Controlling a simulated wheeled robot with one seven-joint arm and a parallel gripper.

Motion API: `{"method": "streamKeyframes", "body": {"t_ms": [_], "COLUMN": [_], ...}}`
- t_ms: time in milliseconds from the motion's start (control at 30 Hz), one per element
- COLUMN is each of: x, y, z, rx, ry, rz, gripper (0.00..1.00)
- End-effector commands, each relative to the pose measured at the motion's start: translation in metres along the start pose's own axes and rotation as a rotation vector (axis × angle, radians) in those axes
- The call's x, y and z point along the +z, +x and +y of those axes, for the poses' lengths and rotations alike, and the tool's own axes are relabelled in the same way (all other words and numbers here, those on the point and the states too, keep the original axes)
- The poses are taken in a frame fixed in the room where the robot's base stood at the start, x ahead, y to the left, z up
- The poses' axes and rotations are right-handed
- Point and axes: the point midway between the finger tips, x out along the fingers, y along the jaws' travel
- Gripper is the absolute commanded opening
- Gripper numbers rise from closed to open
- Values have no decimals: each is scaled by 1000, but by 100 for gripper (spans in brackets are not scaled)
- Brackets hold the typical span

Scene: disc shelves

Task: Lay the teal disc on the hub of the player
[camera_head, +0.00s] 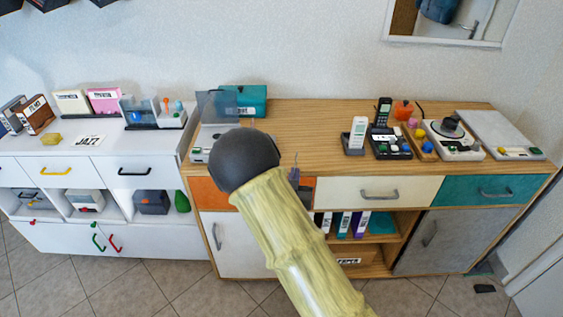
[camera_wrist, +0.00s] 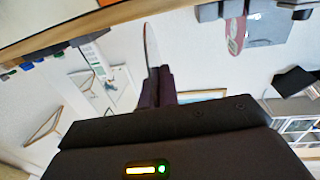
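In the wrist view my gripper (camera_wrist: 154,76) has its dark purple fingers close together on a thin disc (camera_wrist: 150,44), seen almost edge-on. Its face colour is not clear, so I cannot confirm that it is teal. In the head view my arm hides most of my gripper; only a small purple part (camera_head: 294,174) shows at the wooden cabinet's front edge. A grey player with a raised see-through lid (camera_head: 216,106) stands at the left end of the wooden cabinet, partly behind my arm. Its hub is hidden. The held disc is apart from it.
The wooden cabinet top (camera_head: 300,125) is clear in its middle. A teal box (camera_head: 246,99) stands behind the player. A phone stand, a button panel (camera_head: 390,146) and a turntable (camera_head: 453,138) stand to the right. A white cabinet (camera_head: 90,150) adjoins on the left.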

Motion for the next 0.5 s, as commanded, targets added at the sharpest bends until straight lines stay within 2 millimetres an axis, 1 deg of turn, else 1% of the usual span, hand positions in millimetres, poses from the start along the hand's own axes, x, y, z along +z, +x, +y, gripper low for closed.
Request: {"method": "streamKeyframes", "body": {"t_ms": [33, 300, 400, 500], "x": [12, 75, 88, 92], "y": [-1, -16, -19, -20], "z": [11, 72, 85, 91], "rx": [15, 96, 112, 119], "ry": [-6, -9, -7, -4], "rz": [-5, -10, -6, -2], "gripper": [0, 0, 0, 0]}}
